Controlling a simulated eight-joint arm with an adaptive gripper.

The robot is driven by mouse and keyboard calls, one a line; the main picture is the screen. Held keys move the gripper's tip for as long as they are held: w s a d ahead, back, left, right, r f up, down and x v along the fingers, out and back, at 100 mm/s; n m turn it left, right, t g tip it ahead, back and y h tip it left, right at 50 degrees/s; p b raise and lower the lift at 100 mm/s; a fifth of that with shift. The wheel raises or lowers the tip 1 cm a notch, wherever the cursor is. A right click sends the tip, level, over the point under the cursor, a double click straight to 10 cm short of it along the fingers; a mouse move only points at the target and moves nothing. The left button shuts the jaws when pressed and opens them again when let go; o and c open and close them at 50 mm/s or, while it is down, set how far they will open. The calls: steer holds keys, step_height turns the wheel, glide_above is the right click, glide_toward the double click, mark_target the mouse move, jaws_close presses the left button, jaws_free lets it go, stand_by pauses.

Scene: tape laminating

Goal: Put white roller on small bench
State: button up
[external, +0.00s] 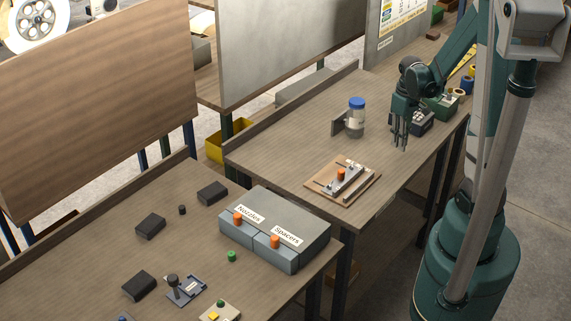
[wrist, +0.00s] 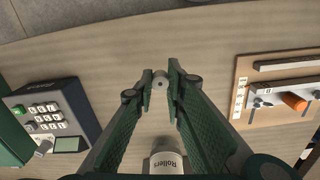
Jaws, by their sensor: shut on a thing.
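My gripper (wrist: 161,82) is shut on a small pale roller (wrist: 160,77), held between its fingertips in the wrist view. I cannot tell whether the roller touches the bench. A jar labelled Rollers (wrist: 166,162) shows below the fingers in the wrist view. In the external view this blue-lidded jar (external: 355,122) stands left of my gripper.
A wooden board with a metal fixture and orange knob (external: 341,174) lies front left of my gripper; it also shows in the wrist view (wrist: 295,101). A keypad device (wrist: 48,122) stands on the other side. Bare bench lies between them.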

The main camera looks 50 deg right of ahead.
mark_target(399, 157)
steer(key=shift+f, duration=0.2)
steer(key=shift+f+b, duration=0.4)
steer(key=shift+f, duration=1.5)
steer(key=shift+f, duration=0.2)
steer(key=o, duration=0.7)
steer(key=shift+c, duration=0.2)
steer(key=shift+r, duration=0.25)
steer(key=shift+r+p, duration=1)
steer(key=shift+r, duration=4.95)
steer(key=shift+a, duration=0.1)
